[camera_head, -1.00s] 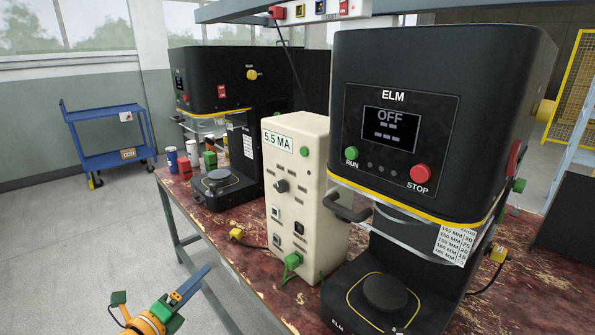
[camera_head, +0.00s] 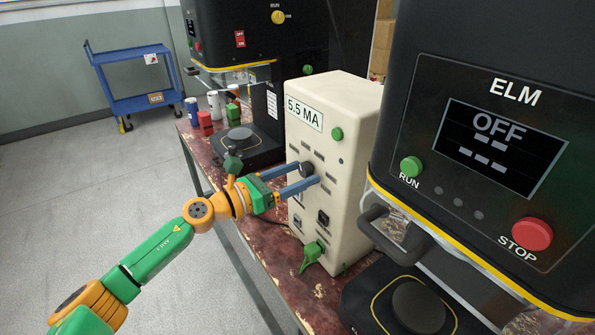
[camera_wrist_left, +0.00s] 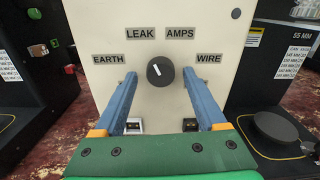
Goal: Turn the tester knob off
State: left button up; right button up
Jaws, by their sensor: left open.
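The tester (camera_head: 340,125) is a cream upright box labelled 5.5 MA on the worn red bench. Its dark round knob (camera_head: 307,169) is on the front face. In the left wrist view the knob (camera_wrist_left: 160,71) has a white pointer line tilted slightly left of upright, below the labels LEAK and AMPS, with EARTH at left and WIRE at right. My left gripper (camera_head: 309,174) is open, its two blue fingers reaching toward the tester front. In the left wrist view the fingers (camera_wrist_left: 160,82) stand either side of the knob, with gaps. My right gripper is not in view.
The ELM machine (camera_head: 495,120) stands close on the right, with a handle (camera_head: 390,235) jutting near the tester. Another black machine (camera_head: 240,40) is behind at left. A green plug (camera_head: 312,254) sits low on the tester. A blue trolley (camera_head: 130,80) stands on open floor.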

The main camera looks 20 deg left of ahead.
pick_arm(q)
jog(key=shift+s+r, duration=0.15)
jog(key=shift+s, duration=0.05)
jog(key=c, duration=0.5)
jog(key=shift+a, duration=0.1)
grip_shut()
jog(key=shift+n, duration=0.3)
jog(key=n+p, duration=0.2)
jog(key=n, duration=0.2)
jog(key=shift+r+n+p, duration=0.1)
jog(key=shift+n+p, duration=0.2)
jog(key=n+p, duration=0.2)
jog(key=n, duration=0.3)
jog(key=shift+r+p, duration=0.1)
jog(key=shift+p, duration=0.2)
jog(key=n+p, duration=0.2)
jog(key=n, duration=0.3)
jog(key=shift+n, duration=0.4)
jog(key=shift+n+p, duration=1)
jog(key=shift+n, duration=0.9)
